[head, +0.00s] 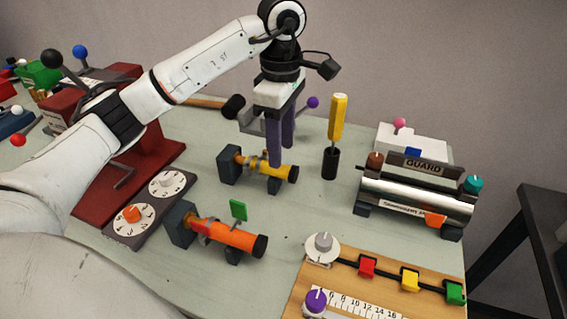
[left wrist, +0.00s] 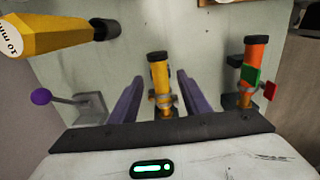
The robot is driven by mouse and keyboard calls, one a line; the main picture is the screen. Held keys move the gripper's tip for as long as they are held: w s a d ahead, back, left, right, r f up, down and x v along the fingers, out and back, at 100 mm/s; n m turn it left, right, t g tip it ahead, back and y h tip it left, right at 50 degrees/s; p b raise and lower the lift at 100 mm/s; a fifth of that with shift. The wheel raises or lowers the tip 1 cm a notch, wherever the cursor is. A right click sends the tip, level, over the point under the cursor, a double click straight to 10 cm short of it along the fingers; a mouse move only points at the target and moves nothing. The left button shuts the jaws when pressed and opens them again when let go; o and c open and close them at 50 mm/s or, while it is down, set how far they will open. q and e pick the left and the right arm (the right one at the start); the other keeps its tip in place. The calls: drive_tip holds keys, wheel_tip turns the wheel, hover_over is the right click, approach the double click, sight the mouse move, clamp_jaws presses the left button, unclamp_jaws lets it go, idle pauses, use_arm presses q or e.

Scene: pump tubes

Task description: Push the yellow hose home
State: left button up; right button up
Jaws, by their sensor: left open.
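The yellow hose (head: 262,168) lies roughly level on the table, its left end at a dark block (head: 229,164) and a black cap on its right end. A metal clamp ring sits around its block end. My left gripper (head: 279,152) points down over the hose with its purple fingers apart and nothing held. In the left wrist view the yellow hose (left wrist: 160,73) shows between the two fingers, with gaps on both sides. I cannot tell how far above it the fingertips are. Whether the hose is fully seated is too small to tell. My right gripper is not in view.
An orange hose (head: 232,236) with a green tab (head: 238,210) lies in front. A yellow screwdriver (head: 338,118) stands in a black holder to the right. A dial panel (head: 150,205) is at left, and a roller machine (head: 415,200) at right.

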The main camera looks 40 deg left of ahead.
use_arm(q)
wheel_tip(320, 180, down, 5)
drive_tip(key=shift+f, duration=0.15)
clamp_jaws()
